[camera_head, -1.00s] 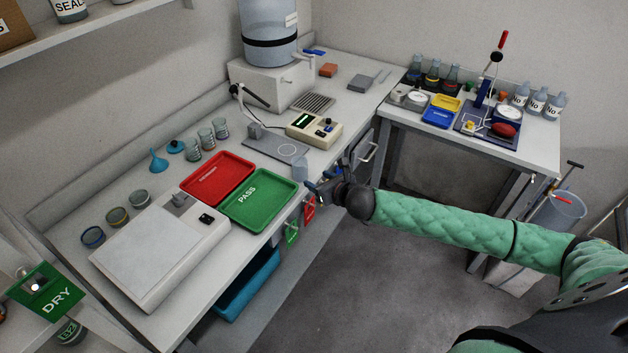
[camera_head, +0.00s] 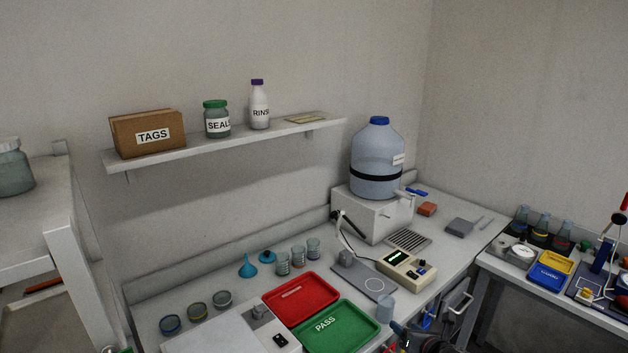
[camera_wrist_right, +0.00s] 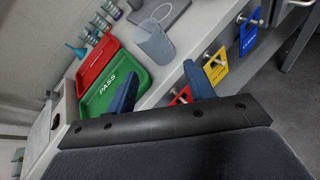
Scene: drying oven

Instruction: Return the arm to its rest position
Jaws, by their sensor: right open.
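My right gripper (camera_head: 418,342) shows at the bottom edge of the head view, in front of the bench's front edge and partly cut off. In the right wrist view my right gripper (camera_wrist_right: 160,88) has its two blue fingers apart with nothing between them. A grey beaker (camera_wrist_right: 153,42) stands on the bench beyond the fingers, apart from them. The same beaker shows in the head view (camera_head: 386,307), just above the gripper. My left gripper is not in view.
A red tray (camera_head: 301,298) and a green PASS tray (camera_head: 338,328) lie on the bench. A meter (camera_head: 407,268) and a large water bottle (camera_head: 376,160) stand behind. A shelf (camera_head: 225,142) holds a TAGS box. Coloured tags (camera_wrist_right: 215,67) hang along the bench front.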

